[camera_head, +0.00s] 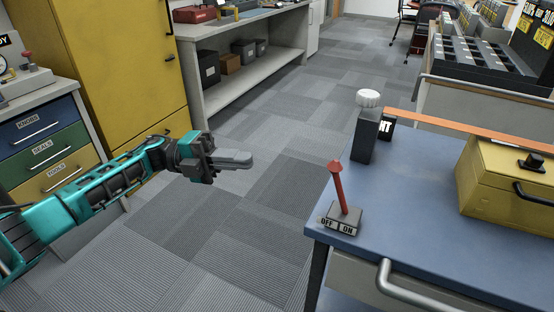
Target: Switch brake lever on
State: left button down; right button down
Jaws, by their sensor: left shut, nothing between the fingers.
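The brake lever (339,192) is a red stick with a pointed red top on a dark base (344,220). It stands at the near left corner of the blue-topped table (420,225). The base's front is labelled OFF at left and ON at right. The lever tilts slightly left, toward the OFF side. My left gripper (246,161) is shut and empty, over the floor to the left of the table. It is well apart from the lever and points right. My right gripper is not in view.
A yellow cabinet (130,60) and labelled drawers (45,150) stand at left. Open carpet lies between.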

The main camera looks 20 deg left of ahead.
pick_arm(q)
jog(key=p, duration=0.1)
send_near(339, 169)
jog(key=d, duration=0.1)
jog(key=w+d, duration=0.1)
jog(key=d, duration=0.2)
jog(key=shift+w+d+r, duration=0.1)
jog(key=shift+w+d, duration=0.15)
jog(key=shift+w, duration=0.1)
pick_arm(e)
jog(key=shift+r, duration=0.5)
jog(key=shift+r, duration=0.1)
